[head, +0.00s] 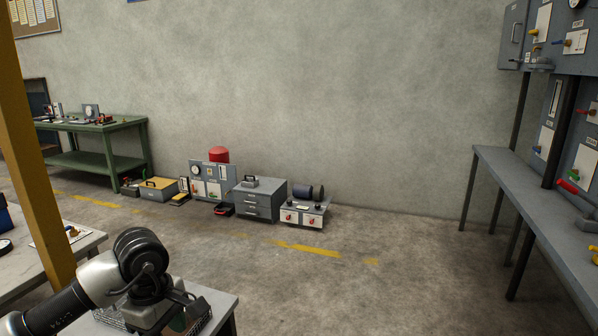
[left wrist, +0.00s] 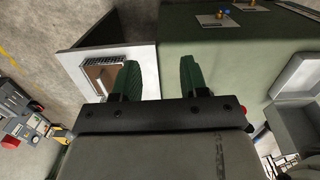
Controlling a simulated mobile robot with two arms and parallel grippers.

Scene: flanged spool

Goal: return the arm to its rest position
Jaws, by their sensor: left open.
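My left arm comes in at the bottom left of the head view, bent at a black joint. My left gripper (head: 178,316) is low in that view, over a grey table by a wire basket, and its fingertips are hard to make out there. In the left wrist view its two green fingers (left wrist: 160,80) stand apart, with nothing seen between them. A dark cylinder with wider ends (head: 303,191), perhaps a spool, lies far off on a low unit by the wall. My right gripper is not in view.
A grey table edge (head: 232,305) lies under my left arm. A yellow post (head: 40,150) stands close at left. A green workbench (head: 105,127) and a grey drawer cabinet (head: 259,200) stand by the back wall. A long grey bench (head: 535,195) is at right. The middle floor is clear.

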